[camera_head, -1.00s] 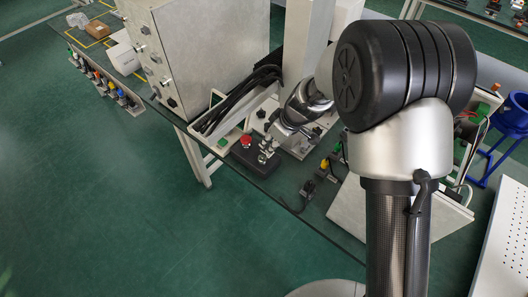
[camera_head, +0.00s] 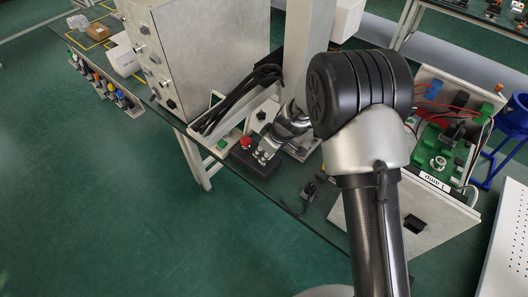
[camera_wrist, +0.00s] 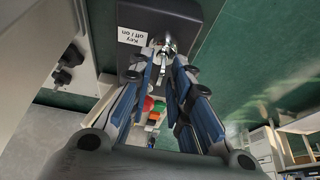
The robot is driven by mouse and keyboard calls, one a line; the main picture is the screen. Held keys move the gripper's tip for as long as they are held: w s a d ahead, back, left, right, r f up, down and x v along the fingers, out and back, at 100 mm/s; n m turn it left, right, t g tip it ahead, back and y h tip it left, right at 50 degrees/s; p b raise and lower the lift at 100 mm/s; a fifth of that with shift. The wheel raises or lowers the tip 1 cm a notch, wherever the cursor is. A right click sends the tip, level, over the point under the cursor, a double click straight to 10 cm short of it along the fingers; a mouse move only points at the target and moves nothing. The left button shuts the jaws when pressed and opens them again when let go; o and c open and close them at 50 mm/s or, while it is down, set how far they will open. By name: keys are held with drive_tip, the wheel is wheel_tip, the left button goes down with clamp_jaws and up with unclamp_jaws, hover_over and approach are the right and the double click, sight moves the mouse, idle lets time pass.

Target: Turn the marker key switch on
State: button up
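The key switch shows in the wrist view as a silver key (camera_wrist: 167,45) on a dark box (camera_wrist: 185,12) with a white label reading "Key off / on" (camera_wrist: 133,26). My gripper (camera_wrist: 165,62) has blue-padded fingers that reach toward the key, one on each side. They look parted, with a gap between them; I see no clear contact with the key. In the head view the dark box (camera_head: 262,170) lies near the bench edge under my gripper (camera_head: 264,153), which hides the key. The key's exact turn angle is hard to tell.
A red button (camera_head: 246,142) stands just left of my gripper. Black cables (camera_head: 240,95) and a large grey cabinet (camera_head: 205,50) are behind. A small black plug (camera_head: 309,190) and a white box with green parts (camera_head: 440,150) are to the right. Open floor lies in front.

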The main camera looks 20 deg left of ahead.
clamp_jaws()
